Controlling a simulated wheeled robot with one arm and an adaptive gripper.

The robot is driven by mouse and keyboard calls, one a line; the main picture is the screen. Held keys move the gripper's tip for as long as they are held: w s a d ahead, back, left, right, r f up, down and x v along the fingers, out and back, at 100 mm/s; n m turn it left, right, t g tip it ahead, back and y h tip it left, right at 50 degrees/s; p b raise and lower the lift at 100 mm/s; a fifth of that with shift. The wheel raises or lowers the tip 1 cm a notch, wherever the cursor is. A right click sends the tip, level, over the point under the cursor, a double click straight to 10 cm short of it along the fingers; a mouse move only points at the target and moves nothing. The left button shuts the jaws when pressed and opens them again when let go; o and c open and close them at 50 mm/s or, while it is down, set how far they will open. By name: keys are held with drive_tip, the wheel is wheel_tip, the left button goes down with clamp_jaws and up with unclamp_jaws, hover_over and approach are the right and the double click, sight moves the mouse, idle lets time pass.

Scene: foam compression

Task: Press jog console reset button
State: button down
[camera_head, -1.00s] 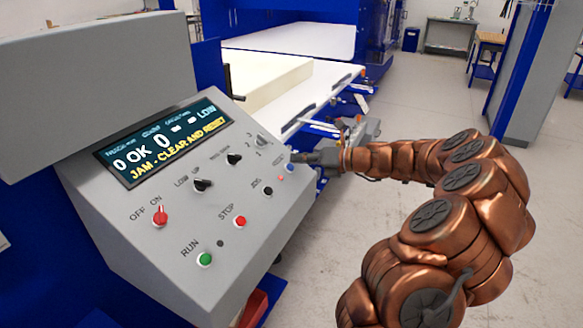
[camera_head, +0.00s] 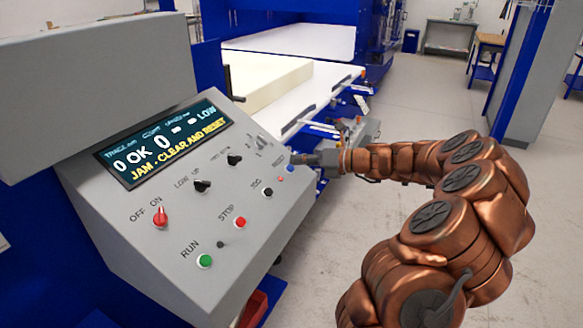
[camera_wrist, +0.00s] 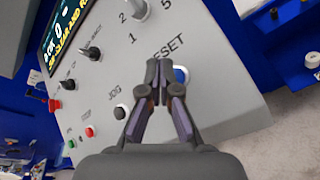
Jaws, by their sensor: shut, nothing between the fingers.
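The jog console (camera_head: 110,210) is a grey sloped panel. Its screen (camera_head: 165,147) reads "JAM - CLEAR AND RESET" in yellow. The blue reset button (camera_head: 289,168) is at the panel's right edge; in the wrist view the blue button (camera_wrist: 181,75) sits just right of my fingertips, partly hidden behind them, under the label RESET. My gripper (camera_head: 296,158) is shut and empty, its tips over the panel close to the button. It also shows in the wrist view (camera_wrist: 159,72). I cannot tell whether the tips touch the panel.
Near the reset button are the black jog button (camera_head: 267,191), red stop button (camera_head: 240,223), green run button (camera_head: 204,261) and several black knobs. The red on/off switch (camera_head: 160,217) is farther left. A cream foam block (camera_head: 265,83) lies on the white bed behind. Open floor lies to the right.

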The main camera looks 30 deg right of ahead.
drive_tip(key=shift+a+f+p, duration=0.1)
drive_tip(key=shift+p, duration=0.2)
drive_tip(key=shift+w+f, duration=0.1)
drive_tip(key=shift+f, duration=0.15)
drive_tip(key=shift+w+a+f+p, duration=0.2)
drive_tip(key=shift+f+p, duration=0.1)
drive_tip(key=shift+f, duration=0.1)
idle(1.1)
drive_tip(key=shift+r, duration=0.15)
drive_tip(key=shift+s+d+r+p, duration=0.25)
drive_tip(key=shift+s+r+p, duration=0.25)
drive_tip(key=shift+p, duration=0.5)
drive_tip(key=shift+w+r, duration=0.1)
drive_tip(key=shift+r, duration=0.05)
drive_tip(key=shift+s+d+r+p, duration=0.15)
drive_tip(key=shift+s+r+p, duration=0.1)
drive_tip(key=shift+r+p, duration=0.35)
drive_tip(key=shift+s+d+r+p, duration=0.15)
drive_tip(key=shift+s+r+p, duration=0.05)
drive_tip(key=shift+r+p, duration=0.3)
drive_tip(key=shift+s+d+r+p, duration=0.2)
drive_tip(key=shift+s+r+p, duration=0.15)
drive_tip(key=shift+r+p, duration=0.15)
drive_tip(key=shift+s+d+r+p, duration=0.2)
drive_tip(key=shift+s+r+p, duration=0.15)
drive_tip(key=shift+r, duration=0.15)
